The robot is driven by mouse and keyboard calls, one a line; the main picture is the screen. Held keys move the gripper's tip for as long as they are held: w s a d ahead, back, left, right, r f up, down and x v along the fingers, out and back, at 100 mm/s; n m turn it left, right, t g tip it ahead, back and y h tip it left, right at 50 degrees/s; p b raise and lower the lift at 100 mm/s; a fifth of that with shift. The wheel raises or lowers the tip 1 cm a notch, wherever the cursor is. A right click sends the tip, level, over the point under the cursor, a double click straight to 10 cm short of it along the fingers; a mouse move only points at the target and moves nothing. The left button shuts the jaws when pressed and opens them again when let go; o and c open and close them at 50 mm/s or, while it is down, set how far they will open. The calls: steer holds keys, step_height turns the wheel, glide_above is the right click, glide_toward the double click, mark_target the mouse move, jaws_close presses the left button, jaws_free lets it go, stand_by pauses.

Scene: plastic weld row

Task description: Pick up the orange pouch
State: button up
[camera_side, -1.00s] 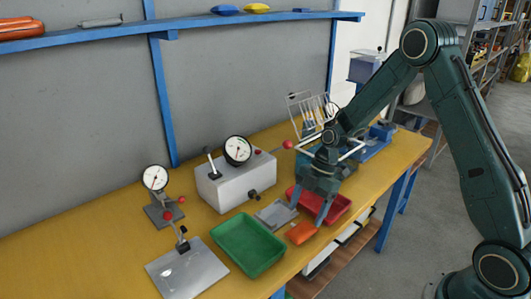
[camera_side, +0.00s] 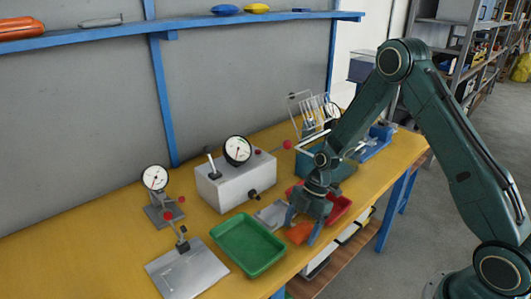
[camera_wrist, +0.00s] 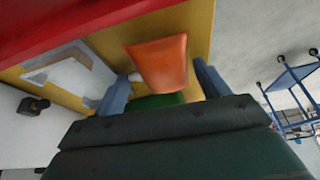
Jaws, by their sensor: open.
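The orange pouch (camera_side: 299,233) lies on the yellow bench near its front edge, between the green tray and the red tray. My gripper (camera_side: 301,232) is open, with its fingers low on either side of the pouch in the side view. In the wrist view the pouch (camera_wrist: 162,62) shows between the two blue-grey fingers (camera_wrist: 160,92), with a gap on both sides. The near end of the pouch is partly hidden there. I cannot tell whether the fingertips touch the bench.
A green tray (camera_side: 224,243) stands just left of the pouch. A red tray (camera_side: 340,205) is behind my gripper. A grey plate (camera_side: 270,214) lies close behind the pouch. A white gauge box (camera_side: 232,186) stands further back. The bench's front edge is close.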

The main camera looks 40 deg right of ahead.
mark_target(300, 226)
steer(key=shift+c, duration=0.4)
steer(key=c, duration=0.6)
steer(key=shift+r, duration=0.2)
steer(key=shift+c, duration=0.2)
step_height(300, 226, up, 20)
steer(key=shift+f, duration=0.15)
stand_by(0.6)
